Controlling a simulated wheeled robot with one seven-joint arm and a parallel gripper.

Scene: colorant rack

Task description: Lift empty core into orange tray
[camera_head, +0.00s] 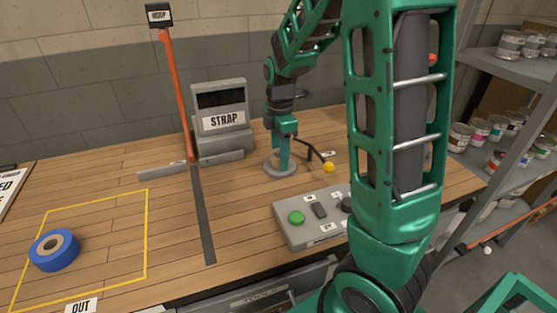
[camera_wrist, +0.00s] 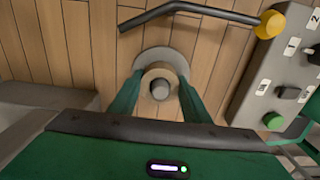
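A tan ring-shaped core (camera_wrist: 147,77) sits around a grey spindle post (camera_wrist: 160,90) on a round grey base (camera_wrist: 160,55); the base (camera_head: 270,167) also shows on the bench in the head view. My gripper (camera_head: 282,158) is lowered over the spindle, and its green fingers hide most of the core there. In the wrist view my gripper (camera_wrist: 160,84) has one finger on each side of the core, very close to it. I cannot tell whether both fingers press on it. No orange tray shows in either view.
A crank with a yellow knob (camera_head: 328,167) extends beside the base. A grey control box (camera_head: 290,232) with a green button stands in front. The STRAP display (camera_head: 222,113) and an orange post (camera_head: 177,90) stand behind. A blue roll (camera_head: 68,255) lies in the yellow OUT outline.

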